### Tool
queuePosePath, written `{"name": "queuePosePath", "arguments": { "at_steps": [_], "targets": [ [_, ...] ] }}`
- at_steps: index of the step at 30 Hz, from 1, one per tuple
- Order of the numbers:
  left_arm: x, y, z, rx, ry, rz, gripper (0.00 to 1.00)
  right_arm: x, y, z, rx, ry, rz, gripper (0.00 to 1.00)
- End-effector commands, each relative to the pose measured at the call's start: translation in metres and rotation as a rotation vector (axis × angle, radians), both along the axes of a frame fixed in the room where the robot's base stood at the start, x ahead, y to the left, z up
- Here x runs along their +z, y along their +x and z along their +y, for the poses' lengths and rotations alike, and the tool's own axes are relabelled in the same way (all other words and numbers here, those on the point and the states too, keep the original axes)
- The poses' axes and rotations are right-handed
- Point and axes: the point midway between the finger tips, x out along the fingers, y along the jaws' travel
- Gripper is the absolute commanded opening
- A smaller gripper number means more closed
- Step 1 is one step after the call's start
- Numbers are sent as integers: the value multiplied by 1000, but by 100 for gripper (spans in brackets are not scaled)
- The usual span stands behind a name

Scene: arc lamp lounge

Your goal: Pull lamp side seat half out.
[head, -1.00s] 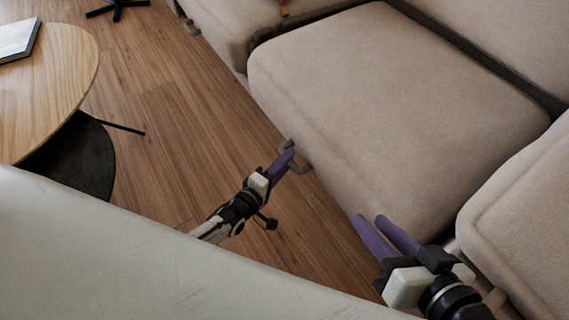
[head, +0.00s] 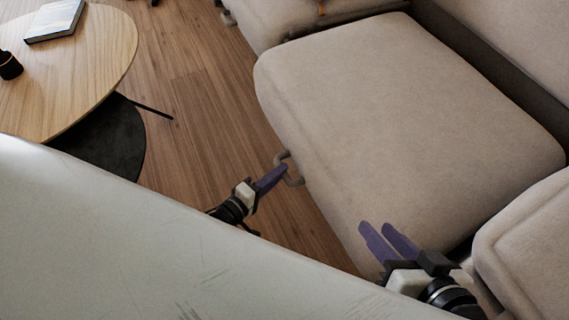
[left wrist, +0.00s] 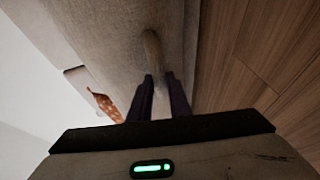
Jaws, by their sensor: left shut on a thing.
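The beige sofa seat (head: 410,110) stands out from the backrest, with a dark gap behind it. A loop handle (head: 292,175) is on its front face. My left gripper (head: 278,174) is shut on this handle; the handle also shows between the fingers in the left wrist view (left wrist: 151,48). My right gripper (head: 382,232) is open and empty, its two purple fingers apart over the near end of the seat's front edge. Whether those fingers touch the seat I cannot tell.
A round wooden table (head: 75,75) with a book (head: 55,20) and a dark cup (head: 9,66) stands at left. A strip of wood floor (head: 215,110) lies clear between table and seat. Another beige cushion (head: 530,250) is at right, close to my right gripper.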

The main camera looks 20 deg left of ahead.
Motion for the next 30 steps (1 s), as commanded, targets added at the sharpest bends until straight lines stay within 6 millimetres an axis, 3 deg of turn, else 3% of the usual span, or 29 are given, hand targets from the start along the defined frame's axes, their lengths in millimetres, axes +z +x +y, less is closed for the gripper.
{"name": "queuePosePath", "arguments": {
  "at_steps": [11,12,15,30],
  "targets": [
    [0,-1,-3,-13,-2,2,0,1,1,-1,-1,-2,-3,30],
    [0,-1,-3,-12,-1,1,24,2,1,-1,0,-1,-4,30],
    [0,-1,-2,-11,-2,1,36,3,1,-1,-1,0,-7,30],
    [3,-6,2,-12,0,2,36,9,2,-1,-1,1,-11,30]
  ]
}}
